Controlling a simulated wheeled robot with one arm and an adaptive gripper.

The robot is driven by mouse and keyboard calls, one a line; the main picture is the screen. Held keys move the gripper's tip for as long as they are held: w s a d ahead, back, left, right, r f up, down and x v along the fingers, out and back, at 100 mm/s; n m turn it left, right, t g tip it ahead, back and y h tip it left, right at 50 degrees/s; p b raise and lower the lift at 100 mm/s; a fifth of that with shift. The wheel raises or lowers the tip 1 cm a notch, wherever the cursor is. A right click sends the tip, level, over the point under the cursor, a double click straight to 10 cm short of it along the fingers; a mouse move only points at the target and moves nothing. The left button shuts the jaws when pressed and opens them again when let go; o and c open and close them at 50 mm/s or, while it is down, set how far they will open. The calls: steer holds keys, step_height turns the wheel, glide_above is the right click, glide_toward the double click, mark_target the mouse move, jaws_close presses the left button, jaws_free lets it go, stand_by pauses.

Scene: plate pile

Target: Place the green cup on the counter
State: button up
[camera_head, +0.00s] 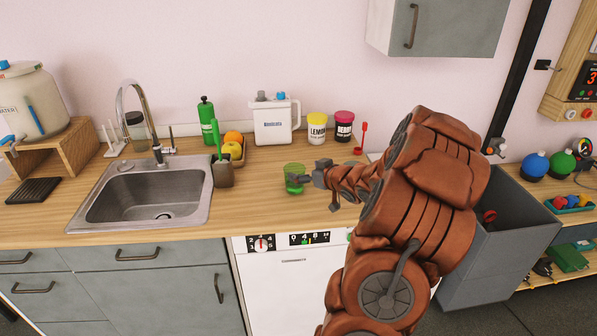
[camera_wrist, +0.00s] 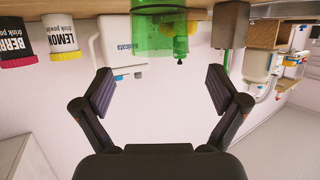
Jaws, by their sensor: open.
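The green cup (camera_head: 294,172) is see-through and looks upright at the counter (camera_head: 262,208), in front of the white jug. Whether its base touches the wood is not clear. My gripper (camera_head: 306,179) is low over the counter, at the right side of the cup in the head view. The wrist view is upside down and shows the cup (camera_wrist: 152,30) at the top centre. There, my gripper's two dark fingers (camera_wrist: 156,90) are spread wide with nothing clamped between them. The cup lies beyond the fingertips. My gripper partly overlaps the cup's right side in the head view.
Behind stand a white jug (camera_head: 272,122), a yellow lemon tub (camera_head: 317,128) and a berry tub (camera_head: 343,126). The sink (camera_head: 150,196) is further left. Front counter is clear.

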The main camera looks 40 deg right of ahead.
steer(key=v, duration=0.6)
steer(key=shift+s, duration=0.1)
steer(key=s+a+m+g+h, duration=0.1)
steer(key=s+a+g+h, duration=0.25)
steer(key=a+g, duration=0.8)
steer(key=s+a+n+g+y, duration=0.2)
steer(key=s+a+g+y, duration=0.2)
steer(key=s+a, duration=1.9)
steer(key=a+y, duration=0.1)
steer(key=a, duration=0.3)
steer(key=shift+s+a+r, duration=0.25)
steer(key=shift+s+a, duration=0.05)
steer(key=shift+a, duration=0.05)
